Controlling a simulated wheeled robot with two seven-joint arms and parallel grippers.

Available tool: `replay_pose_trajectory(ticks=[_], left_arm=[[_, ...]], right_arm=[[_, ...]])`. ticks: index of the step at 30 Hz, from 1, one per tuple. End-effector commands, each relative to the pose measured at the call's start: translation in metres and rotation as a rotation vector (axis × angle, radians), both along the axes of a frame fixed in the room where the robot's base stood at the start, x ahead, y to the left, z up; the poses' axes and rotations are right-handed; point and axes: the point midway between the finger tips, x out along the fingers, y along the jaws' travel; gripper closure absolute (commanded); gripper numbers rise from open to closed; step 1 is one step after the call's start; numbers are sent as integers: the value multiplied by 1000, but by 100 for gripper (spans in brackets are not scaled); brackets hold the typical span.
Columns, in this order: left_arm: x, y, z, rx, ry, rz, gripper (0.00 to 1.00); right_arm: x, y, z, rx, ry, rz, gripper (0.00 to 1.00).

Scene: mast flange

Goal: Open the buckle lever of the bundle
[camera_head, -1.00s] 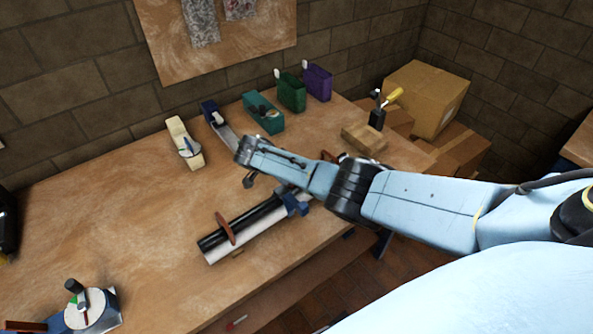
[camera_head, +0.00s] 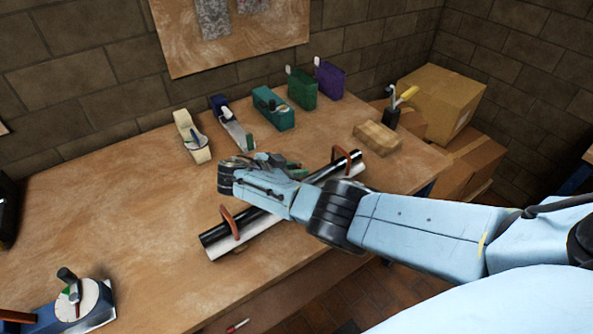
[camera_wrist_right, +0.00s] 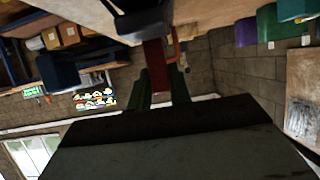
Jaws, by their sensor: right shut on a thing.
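The bundle (camera_head: 247,238) is a black tube and a pale silver tube lying side by side near the table's front edge. Two red-brown straps (camera_head: 230,222) stand around it, one near each end. My right arm covers its middle in the head view, hiding the buckle there. In the right wrist view a dark red lever (camera_wrist_right: 155,62) reaches down from a dark blue block. The green fingers of my right gripper (camera_wrist_right: 159,92) are shut on this lever, one on each side. In the head view my right gripper (camera_head: 285,163) is partly hidden behind its wrist. My left gripper is not in view.
The wooden table (camera_head: 130,215) is clear to the left. Tape dispensers (camera_head: 193,138) and green and purple boxes (camera_head: 302,90) line the back. A wooden block (camera_head: 377,138) sits at the right. A device with a dial (camera_head: 80,303) stands front left.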

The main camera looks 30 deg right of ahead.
Motion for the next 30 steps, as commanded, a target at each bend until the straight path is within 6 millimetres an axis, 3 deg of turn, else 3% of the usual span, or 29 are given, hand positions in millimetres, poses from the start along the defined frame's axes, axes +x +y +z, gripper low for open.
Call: replay_pose_trajectory(ticks=[7,8,13,23,30], left_arm=[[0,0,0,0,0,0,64],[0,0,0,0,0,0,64],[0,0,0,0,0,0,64],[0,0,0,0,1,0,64],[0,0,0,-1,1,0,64]], right_arm=[[0,0,-1,0,2,1,100],[0,0,-1,0,1,2,79],[0,0,0,0,2,1,58],[0,3,1,0,0,1,58],[-4,39,17,3,-2,5,58]])
